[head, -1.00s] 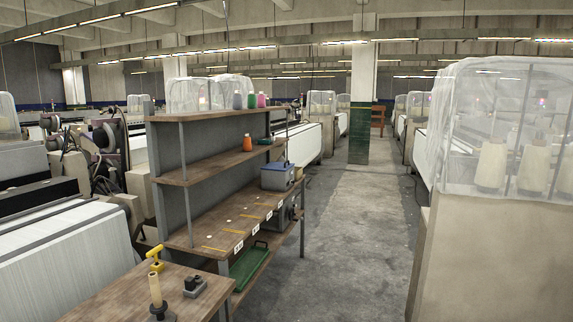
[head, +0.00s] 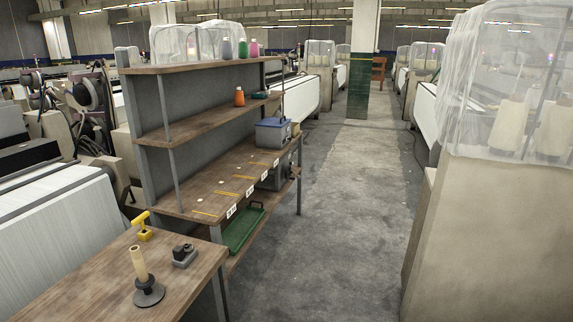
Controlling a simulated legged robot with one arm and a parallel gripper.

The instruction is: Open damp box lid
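A blue-grey box (head: 272,133) with a blue top stands at the far right end of the shelf unit's middle-height wooden board. Its lid looks shut. It may be the damp box, but no label on it can be read. A darker grey box (head: 272,177) sits just below that board, partly hidden by it. My gripper is not in view.
A wooden shelf unit (head: 205,190) stands left of the aisle, with bottles on top and a green tray (head: 243,230) low down. A wooden table (head: 85,275) at front left holds a yellow-handled tool (head: 142,226) and a spool stand (head: 148,293). The concrete aisle (head: 330,230) is clear.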

